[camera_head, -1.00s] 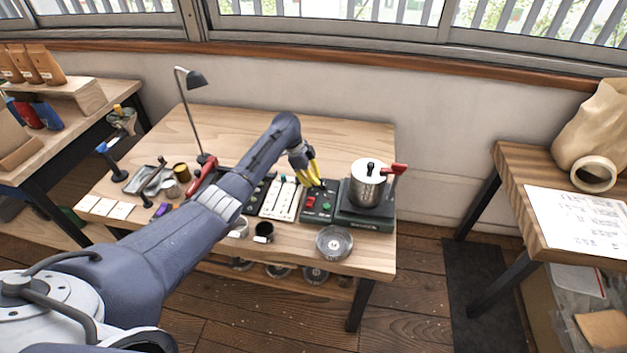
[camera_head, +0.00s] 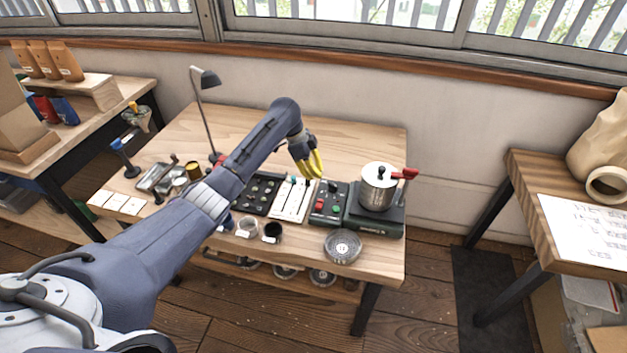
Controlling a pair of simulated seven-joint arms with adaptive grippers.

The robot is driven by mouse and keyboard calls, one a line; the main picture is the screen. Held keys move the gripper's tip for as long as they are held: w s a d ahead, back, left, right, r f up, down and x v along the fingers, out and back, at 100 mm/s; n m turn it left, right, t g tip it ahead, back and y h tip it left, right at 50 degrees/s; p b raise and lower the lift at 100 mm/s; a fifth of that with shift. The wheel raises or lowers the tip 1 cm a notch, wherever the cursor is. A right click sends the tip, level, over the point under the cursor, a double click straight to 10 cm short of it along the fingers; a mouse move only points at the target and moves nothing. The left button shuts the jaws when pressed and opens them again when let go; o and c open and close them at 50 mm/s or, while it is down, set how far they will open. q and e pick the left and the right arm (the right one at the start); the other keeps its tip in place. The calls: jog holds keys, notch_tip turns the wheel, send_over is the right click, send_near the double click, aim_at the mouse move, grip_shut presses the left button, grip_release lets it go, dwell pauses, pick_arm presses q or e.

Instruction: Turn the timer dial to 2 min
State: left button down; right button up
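A dark control box (camera_head: 329,204) with red and green buttons and small black controls stands on the wooden worktable (camera_head: 345,140). A black panel with several small knobs (camera_head: 260,194) lies farther left, partly behind my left arm. The timer dial and its setting are too small to tell apart. My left gripper (camera_head: 312,174) has yellow fingers pointing down, above and slightly left of the control box's back edge. The fingers look close together, but the gap is unclear. Nothing shows held in them. My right gripper is not in view.
A lidded steel pot (camera_head: 378,187) with a red handle sits on the dark stove (camera_head: 375,220), right of the control box. A round glass dish (camera_head: 342,245) is at the front. A white slider panel (camera_head: 293,200) lies left of the box. A lamp (camera_head: 205,78) stands behind.

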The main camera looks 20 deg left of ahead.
pick_arm(q)
jog(key=shift+v, duration=0.95)
jog(key=c, duration=1.9)
grip_release()
jog(key=shift+s+r, duration=0.15)
jog(key=shift+s, duration=0.05)
jog(key=shift+o, duration=1.1)
jog(key=shift+s, duration=0.25)
jog(key=shift+o, duration=1)
jog(key=shift+s+d, duration=0.15)
jog(key=shift+d, duration=0.15)
jog(key=o, duration=0.6)
jog(key=d+r, duration=0.1)
jog(key=s+d+r+n+t, duration=0.1)
jog(key=shift+s+d+r+n+y, duration=0.1)
jog(key=shift+r+n+y, duration=0.2)
jog(key=shift+r+y, duration=0.1)
jog(key=shift+c, duration=0.2)
notch_tip(320, 180, up, 4)
jog(key=s+d+n+t+y, duration=0.1)
jog(key=n+t, duration=0.1)
jog(key=n, duration=0.7)
send_near(332, 184)
jog(key=shift+y, duration=0.3)
jog(key=x, duration=1)
jog(key=shift+s+d+r, duration=0.1)
jog(key=shift+d, duration=0.25)
